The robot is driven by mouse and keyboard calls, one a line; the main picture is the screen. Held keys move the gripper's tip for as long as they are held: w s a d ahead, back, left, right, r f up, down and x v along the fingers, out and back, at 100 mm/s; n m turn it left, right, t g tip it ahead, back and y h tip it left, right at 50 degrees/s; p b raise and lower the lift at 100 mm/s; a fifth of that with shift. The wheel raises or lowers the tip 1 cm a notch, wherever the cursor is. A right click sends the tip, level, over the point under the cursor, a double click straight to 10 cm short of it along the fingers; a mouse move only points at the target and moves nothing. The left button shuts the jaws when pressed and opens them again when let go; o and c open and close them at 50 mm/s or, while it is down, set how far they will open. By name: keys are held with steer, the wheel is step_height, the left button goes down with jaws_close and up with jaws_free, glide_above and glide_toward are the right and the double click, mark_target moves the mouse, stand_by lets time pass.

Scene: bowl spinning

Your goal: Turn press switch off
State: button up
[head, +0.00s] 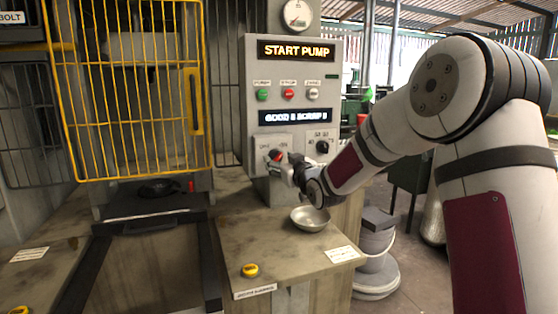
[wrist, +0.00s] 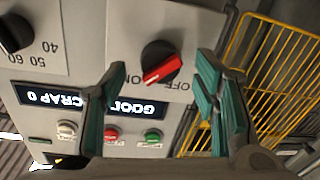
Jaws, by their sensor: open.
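The press switch (wrist: 160,60) is a round black knob with a red bar, on a light plate of the grey control panel (head: 290,100). In the wrist view its bar lies tilted between the ON and OFF lettering; I cannot tell for sure which one it marks. In the head view the knob (head: 275,154) is small and partly covered by my gripper (head: 284,170). In the wrist view my gripper (wrist: 160,88) is open, its teal-padded fingers apart on either side below the knob. Nothing is between the fingers, and no contact with the knob shows.
The panel also has a second black knob (head: 322,146), coloured buttons (head: 288,94) and displays. A yellow mesh guard (head: 130,90) stands raised at the left. A metal bowl (head: 310,218) and a yellow button (head: 250,270) are on the bench below my gripper.

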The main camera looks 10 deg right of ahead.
steer(key=shift+w+a, duration=0.15)
steer(key=shift+w, duration=0.65)
steer(key=shift+c, duration=0.2)
steer(key=c, duration=1.1)
